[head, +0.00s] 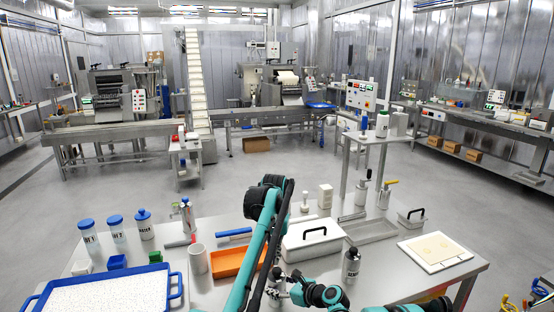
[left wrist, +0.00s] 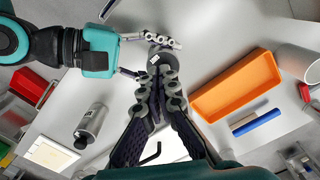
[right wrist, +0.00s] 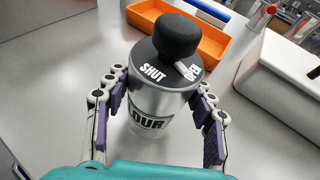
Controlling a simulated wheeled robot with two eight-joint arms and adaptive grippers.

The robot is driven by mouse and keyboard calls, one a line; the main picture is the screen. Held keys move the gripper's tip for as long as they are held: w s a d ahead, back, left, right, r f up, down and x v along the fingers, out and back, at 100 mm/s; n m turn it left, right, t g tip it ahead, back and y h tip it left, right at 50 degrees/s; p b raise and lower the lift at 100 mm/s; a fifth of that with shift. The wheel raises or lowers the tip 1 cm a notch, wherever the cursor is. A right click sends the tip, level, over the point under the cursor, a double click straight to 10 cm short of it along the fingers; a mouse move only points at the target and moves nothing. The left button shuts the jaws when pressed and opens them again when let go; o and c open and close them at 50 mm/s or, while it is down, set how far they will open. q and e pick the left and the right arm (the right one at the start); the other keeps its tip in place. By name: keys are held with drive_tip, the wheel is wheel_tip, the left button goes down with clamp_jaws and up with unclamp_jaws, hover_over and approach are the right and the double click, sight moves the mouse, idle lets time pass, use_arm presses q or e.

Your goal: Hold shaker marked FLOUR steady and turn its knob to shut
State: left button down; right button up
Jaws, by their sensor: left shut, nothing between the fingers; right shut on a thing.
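The FLOUR shaker (right wrist: 150,105) is a steel cylinder with a black lid, standing upright in the right wrist view. SHUT and OPEN are printed on the lid. Its black knob (right wrist: 178,36) has a pale pointer beside OPEN. My right gripper (right wrist: 157,85) is shut on the shaker's body, one finger on each side. My left gripper (left wrist: 160,78) is shut and empty; in the left wrist view its fingertips overlap the shaker's top, and it is out of the right wrist view. Contact with the knob cannot be told. In the head view my arms largely hide the shaker.
An orange tray (head: 226,264) and a white lidded box (head: 313,245) stand behind the shaker. Another steel shaker (head: 351,266) stands to the right. A white board (head: 435,250) lies at the table's right. A blue-rimmed tray (head: 176,283) is at the left.

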use_arm(q)
drive_tip(key=d, duration=0.1)
hover_over(279, 282)
drive_tip(key=shift+s+f, duration=0.1)
drive_tip(key=shift+f, duration=3.15)
drive_tip(key=shift+w, duration=0.2)
